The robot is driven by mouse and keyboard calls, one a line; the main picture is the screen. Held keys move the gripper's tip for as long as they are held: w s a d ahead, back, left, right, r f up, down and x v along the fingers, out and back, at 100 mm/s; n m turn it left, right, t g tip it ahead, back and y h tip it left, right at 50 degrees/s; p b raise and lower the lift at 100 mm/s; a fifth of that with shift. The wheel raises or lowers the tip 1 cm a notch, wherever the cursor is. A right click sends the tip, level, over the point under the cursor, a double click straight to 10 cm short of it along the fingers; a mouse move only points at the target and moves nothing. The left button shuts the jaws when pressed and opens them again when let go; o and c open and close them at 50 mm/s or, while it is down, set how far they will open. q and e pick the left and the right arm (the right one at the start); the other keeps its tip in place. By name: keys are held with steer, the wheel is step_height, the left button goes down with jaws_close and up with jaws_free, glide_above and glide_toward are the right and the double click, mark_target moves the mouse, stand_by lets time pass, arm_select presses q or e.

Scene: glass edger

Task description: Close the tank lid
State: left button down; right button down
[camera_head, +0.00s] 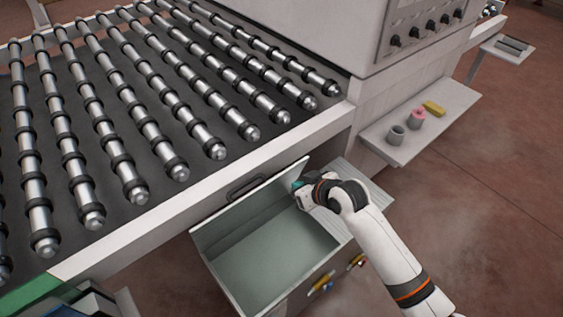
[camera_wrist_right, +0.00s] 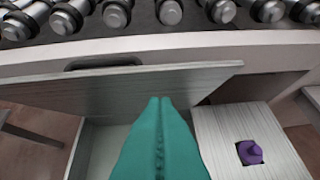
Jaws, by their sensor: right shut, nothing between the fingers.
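The tank (camera_head: 322,264) is a pale grey box below the conveyor's front edge, and its inside shows in the head view. Its lid (camera_head: 245,203) is raised and tilted up along the back side, with a dark handle (camera_head: 247,186) on it. In the right wrist view the lid (camera_wrist_right: 45,92) spans the picture behind the fingers. My right gripper (camera_head: 297,186) is shut and empty, at the right end of the raised lid. Its teal fingers (camera_wrist_right: 160,105) are pressed together in front of the lid; whether they touch it I cannot tell. My left gripper is not in view.
A roller conveyor (camera_head: 140,185) lies above and behind the tank. A ribbed top (camera_head: 345,175) adjoins the tank's right side, with a purple knob (camera_wrist_right: 250,152) on it. A side shelf (camera_head: 450,110) holds a grey cup, a pink roll and a yellow block. Open floor lies at right.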

mark_target(282, 174)
steer(key=w+a+r+n, duration=0.1)
steer(key=w+a+r, duration=0.15)
steer(key=r, duration=0.25)
steer(key=shift+t+y, duration=0.3)
steer(key=shift+y, duration=0.1)
steer(key=p+x, duration=0.1)
steer(key=x, duration=0.1)
steer(key=d+p+x, duration=0.1)
steer(key=x, duration=0.2)
steer(key=f+p+x, duration=0.1)
steer(key=p+x, duration=0.1)
steer(key=shift+w+f, duration=0.25)
steer(key=shift+w, duration=0.05)
steer(key=shift+s+d+f, duration=0.2)
steer(key=shift+s+d, duration=0.15)
steer(key=shift+s, duration=0.15)
steer(key=shift+w+a+f, duration=0.1)
